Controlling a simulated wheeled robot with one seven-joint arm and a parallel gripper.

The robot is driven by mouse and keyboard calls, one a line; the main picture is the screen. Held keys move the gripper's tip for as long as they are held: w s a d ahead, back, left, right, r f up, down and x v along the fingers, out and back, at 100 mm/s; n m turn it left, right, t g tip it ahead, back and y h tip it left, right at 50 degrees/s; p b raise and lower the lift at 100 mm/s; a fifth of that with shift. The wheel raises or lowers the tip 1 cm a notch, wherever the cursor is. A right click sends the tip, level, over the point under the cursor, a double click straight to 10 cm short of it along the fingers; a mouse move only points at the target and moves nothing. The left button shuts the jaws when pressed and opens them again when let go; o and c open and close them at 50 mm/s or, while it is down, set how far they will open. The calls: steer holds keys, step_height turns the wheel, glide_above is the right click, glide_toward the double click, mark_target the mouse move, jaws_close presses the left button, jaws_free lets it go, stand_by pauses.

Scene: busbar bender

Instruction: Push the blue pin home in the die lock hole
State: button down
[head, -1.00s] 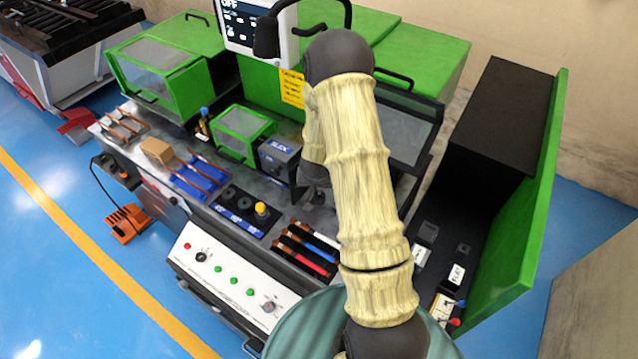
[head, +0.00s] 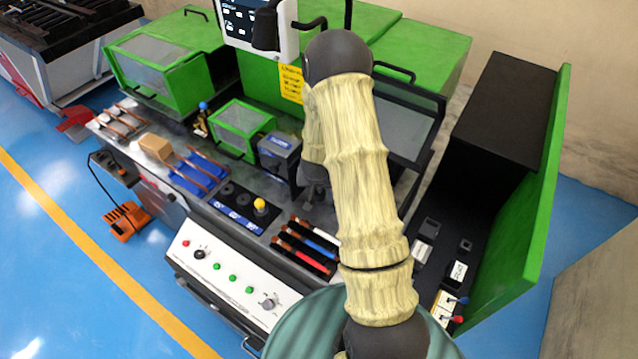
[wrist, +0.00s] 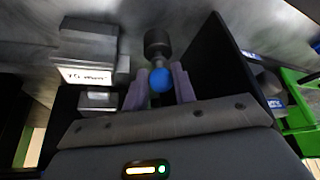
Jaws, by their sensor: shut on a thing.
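The blue pin shows in the wrist view as a round blue head (wrist: 160,80) between the two pale purple fingers of my gripper (wrist: 160,90). The fingers are shut on it. A dark cylinder (wrist: 157,42) stands just beyond the blue head; I cannot tell whether it touches the pin. The die lock hole cannot be made out, nor how deep the pin sits. In the head view my gripper (head: 314,190) is small and dark, low over the machine bed beside my arm, and the pin is hidden there.
A grey block labelled 75 or 15 mm (wrist: 88,72) stands left of the fingers in the wrist view. A dark upright plate (wrist: 215,65) is close on the right.

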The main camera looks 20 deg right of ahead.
steer(key=shift+f+b, duration=0.4)
steer(key=shift+f, duration=0.15)
steer(key=c, duration=1.1)
jaws_free()
steer(key=shift+o, duration=0.2)
steer(key=shift+r, duration=0.15)
steer(key=p+v, duration=0.1)
steer(key=v, duration=1.6)
steer(key=shift+p, duration=0.3)
steer(key=shift+s, duration=0.1)
steer(key=s+a+r+n+g+y, duration=0.2)
steer(key=s+a+r+n, duration=0.3)
steer(key=s, duration=0.7)
step_height(320, 180, up, 2)
steer(key=shift+a+r, duration=0.1)
steer(key=shift+a, duration=0.95)
